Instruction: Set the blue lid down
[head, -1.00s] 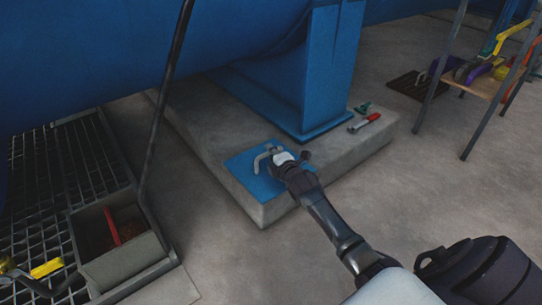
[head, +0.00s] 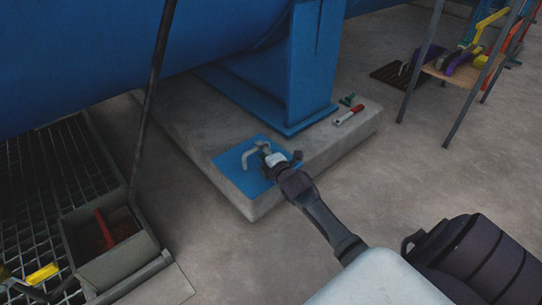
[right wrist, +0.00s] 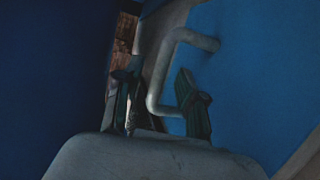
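The blue lid (head: 232,162) lies flat on the corner of the concrete plinth (head: 250,207) in the head view. Its grey bent handle (head: 250,154) stands up from it. My right gripper (head: 274,159) is at the handle, just above the lid. In the right wrist view the handle (right wrist: 153,88) runs between the two fingers of my right gripper (right wrist: 160,105). The fingers are apart, with gaps visible beside the bar, so it looks open around the handle. The lid's blue face (right wrist: 250,85) fills the right side there. My left gripper is not in view.
A blue support leg (head: 310,75) stands behind the lid on the plinth. A red-handled tool (head: 349,116) lies to its right. A dark pole (head: 152,105) and an open grey box (head: 105,245) on the grating are at left. A small tool table (head: 465,70) stands at right.

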